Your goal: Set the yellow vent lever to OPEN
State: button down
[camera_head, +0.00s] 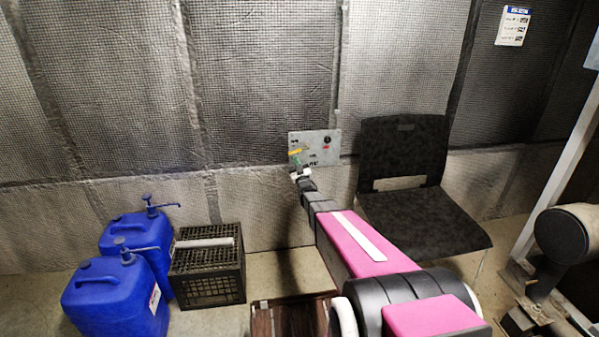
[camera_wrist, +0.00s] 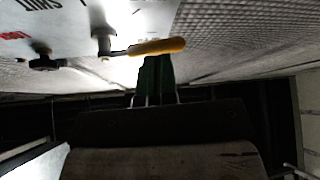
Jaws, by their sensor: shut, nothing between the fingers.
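The yellow vent lever (camera_wrist: 160,46) shows in the wrist view as a yellow grip on a metal arm, roughly horizontal in that picture, with its pivot (camera_wrist: 103,43) to the left. It is mounted on a light metal panel (camera_head: 323,143) on the wall in the head view, where the lever (camera_head: 297,151) is tiny and partly hidden. My gripper (camera_wrist: 154,62) is shut and empty, its dark green fingertips right at the lever's grip. I cannot tell whether they touch it. In the head view my gripper (camera_head: 295,161) is at the panel's lower left.
A black knob (camera_wrist: 45,62) sits beside the lever on the panel. A black chair (camera_head: 405,160) stands right of the panel. Blue jugs (camera_head: 115,295) and a black crate (camera_head: 215,283) stand on the floor at left. A dark machine (camera_head: 560,245) stands at far right.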

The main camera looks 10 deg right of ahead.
aim_at(298, 150)
jog(key=shift+x, duration=0.95)
jog(key=shift+a+r+m, duration=0.25)
jog(key=shift+r+m, duration=0.05)
jog(key=shift+r, duration=0.15)
jog(key=shift+a+r+m+h, duration=0.15)
jog(key=shift+r+m+h, duration=0.4)
jog(key=shift+m+h, duration=0.2)
